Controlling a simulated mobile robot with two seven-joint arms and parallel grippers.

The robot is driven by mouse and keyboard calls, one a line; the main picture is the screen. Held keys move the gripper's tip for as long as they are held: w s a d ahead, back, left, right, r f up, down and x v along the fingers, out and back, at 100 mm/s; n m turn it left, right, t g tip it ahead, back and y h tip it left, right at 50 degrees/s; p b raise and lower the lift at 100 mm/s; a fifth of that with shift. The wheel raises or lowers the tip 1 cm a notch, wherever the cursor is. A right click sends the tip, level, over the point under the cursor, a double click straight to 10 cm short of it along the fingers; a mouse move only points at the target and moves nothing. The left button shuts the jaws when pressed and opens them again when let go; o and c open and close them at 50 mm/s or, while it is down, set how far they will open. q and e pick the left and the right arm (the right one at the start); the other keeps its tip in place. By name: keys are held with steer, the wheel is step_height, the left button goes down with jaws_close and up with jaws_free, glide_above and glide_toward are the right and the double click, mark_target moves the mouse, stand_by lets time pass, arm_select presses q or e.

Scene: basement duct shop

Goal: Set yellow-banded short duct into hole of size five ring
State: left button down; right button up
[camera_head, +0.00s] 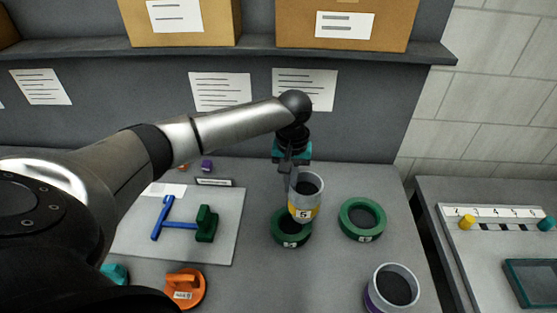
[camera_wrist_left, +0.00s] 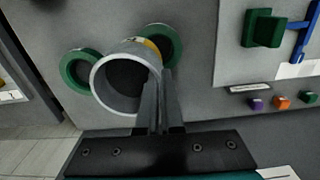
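The yellow-banded short duct (camera_head: 307,190) is a grey open tube with a yellow band and a "5" label low on its side. It stands roughly upright over the near green ring (camera_head: 279,238), hiding part of that ring's hole; I cannot tell whether it has entered the hole. My left gripper (camera_head: 290,172) is shut on the duct's wall at its left side. In the left wrist view, the fingers (camera_wrist_left: 159,108) are close together at the duct's rim (camera_wrist_left: 97,88). A second green ring (camera_head: 346,222) lies to the right. Both ring labels are too small to read surely. My right gripper is not in view.
A purple-banded duct (camera_head: 373,297) stands at the front right. A pale board (camera_head: 220,252) with blue and green pieces lies left, with an orange disc (camera_head: 189,289) in front. A shelf (camera_head: 250,51) with boxes hangs behind. A side table (camera_head: 450,283) is at right.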

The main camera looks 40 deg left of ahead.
arm_select(q)
steer(key=a+f+b, duration=0.3)
steer(key=f+b, duration=0.2)
steer(key=f, duration=0.1)
steer(key=shift+a+n, duration=0.15)
steer(key=shift+n, duration=0.25)
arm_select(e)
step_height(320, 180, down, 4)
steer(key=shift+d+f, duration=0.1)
arm_select(q)
steer(key=shift+s+r+p, duration=0.1)
steer(key=shift+r+p, duration=0.05)
steer(key=shift+p, duration=0.4)
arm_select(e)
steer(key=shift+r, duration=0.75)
arm_select(q)
steer(key=shift+f, duration=0.45)
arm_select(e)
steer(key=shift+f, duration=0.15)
arm_select(q)
steer(key=shift+f+b, duration=0.6)
steer(key=shift+f, duration=1.15)
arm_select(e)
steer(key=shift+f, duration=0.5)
arm_select(q)
steer(key=c, duration=1)
jaws_free()
